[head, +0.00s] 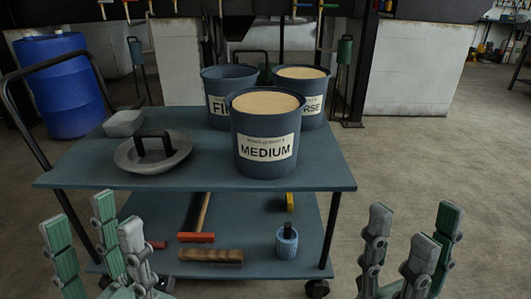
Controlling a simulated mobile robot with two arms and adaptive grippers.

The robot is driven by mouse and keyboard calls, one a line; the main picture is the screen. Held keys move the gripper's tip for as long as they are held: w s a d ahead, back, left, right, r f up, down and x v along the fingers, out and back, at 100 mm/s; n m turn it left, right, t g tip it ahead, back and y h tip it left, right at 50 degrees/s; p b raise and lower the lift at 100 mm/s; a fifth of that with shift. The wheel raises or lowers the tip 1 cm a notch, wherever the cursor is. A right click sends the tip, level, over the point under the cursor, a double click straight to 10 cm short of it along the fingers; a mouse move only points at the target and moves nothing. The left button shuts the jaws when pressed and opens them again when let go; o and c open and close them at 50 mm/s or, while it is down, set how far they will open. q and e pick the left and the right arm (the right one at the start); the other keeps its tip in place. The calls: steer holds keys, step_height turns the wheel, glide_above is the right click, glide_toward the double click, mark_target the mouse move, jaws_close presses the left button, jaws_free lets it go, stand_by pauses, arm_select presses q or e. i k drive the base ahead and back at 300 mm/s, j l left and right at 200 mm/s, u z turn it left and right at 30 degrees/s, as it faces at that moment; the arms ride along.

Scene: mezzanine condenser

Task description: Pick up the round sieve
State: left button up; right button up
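A round, shallow grey dish (128,156) with a dark arched handle lies on the left of the cart's top shelf. I see no mesh on it, so I cannot tell whether it is the round sieve. No other thing in view looks like a sieve. My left gripper (97,232) is open and empty at the lower left, in front of the cart. My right gripper (415,235) is open and empty at the lower right, to the right of the cart. Neither touches the dish.
The cart's top shelf (215,176) holds the MEDIUM bucket (265,150), the FINE bucket (218,90), the COARSE bucket (313,103) and a small grey tray (124,123). A hammer (199,215), brush (211,255) and blue jar (287,241) lie below. A blue barrel (62,85) stands behind.

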mark_target(148, 152)
steer(key=i+j+z, duration=0.15)
steer(key=j, duration=0.3)
steer(key=j+z, duration=0.2)
steer(key=j, duration=0.25)
steer(key=i+j+z, duration=0.15)
steer(key=j, duration=0.35)
steer(key=l+u, duration=0.2)
steer(key=l, duration=0.45)
steer(key=i+l+u, duration=0.2)
steer(key=l, duration=0.45)
steer(key=k+l+u, duration=0.2)
steer(key=l, duration=0.4)
steer(key=l+u, duration=0.2)
steer(key=l, duration=0.5)
steer(key=k+l+u, duration=0.2)
steer(key=l, duration=0.4)
steer(key=i, duration=0.1)
